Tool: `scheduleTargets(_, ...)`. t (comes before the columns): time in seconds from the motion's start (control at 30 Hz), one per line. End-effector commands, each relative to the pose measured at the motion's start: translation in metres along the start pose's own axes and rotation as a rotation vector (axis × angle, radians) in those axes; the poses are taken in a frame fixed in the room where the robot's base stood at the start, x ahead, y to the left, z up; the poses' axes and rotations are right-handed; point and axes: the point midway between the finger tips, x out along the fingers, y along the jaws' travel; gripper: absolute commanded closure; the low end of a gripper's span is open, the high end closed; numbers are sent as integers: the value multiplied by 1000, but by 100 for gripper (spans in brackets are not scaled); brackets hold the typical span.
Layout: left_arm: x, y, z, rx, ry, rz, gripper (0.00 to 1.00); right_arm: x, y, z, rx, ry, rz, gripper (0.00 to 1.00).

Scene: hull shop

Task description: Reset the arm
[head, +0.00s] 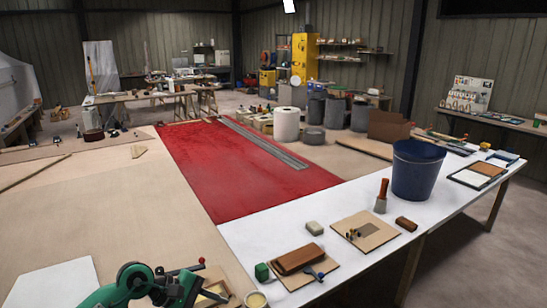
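The long white table (360,222) runs from the bottom centre up to the right. On it stand a dark blue bucket (416,172), a brush with a red-brown handle (382,194), a brown roll (298,259) on a tan board, and a second tan board (378,238) with small parts on it.
A yellow cabinet (304,57) and a workbench (140,97) stand farther back.

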Motion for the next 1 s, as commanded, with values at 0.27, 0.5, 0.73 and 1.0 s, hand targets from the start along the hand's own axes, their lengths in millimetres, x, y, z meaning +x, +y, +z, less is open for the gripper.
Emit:
scheduleTargets(0.27,5,50,88,-565,-463,482,68,0,0,0,0,0,0,64)
scheduleTargets(0.5,-38,71,94,-1176,-865,814,68,0,0,0,0,0,0,64)
scheduleTargets(0.73,-75,42,49,-1817,-1230,1089,68,0,1,0,-1,0,1,64)
scheduleTargets(1.0,-78,-62,-7,2262,1385,-1247,68,0,3,1,-2,-1,3,64)
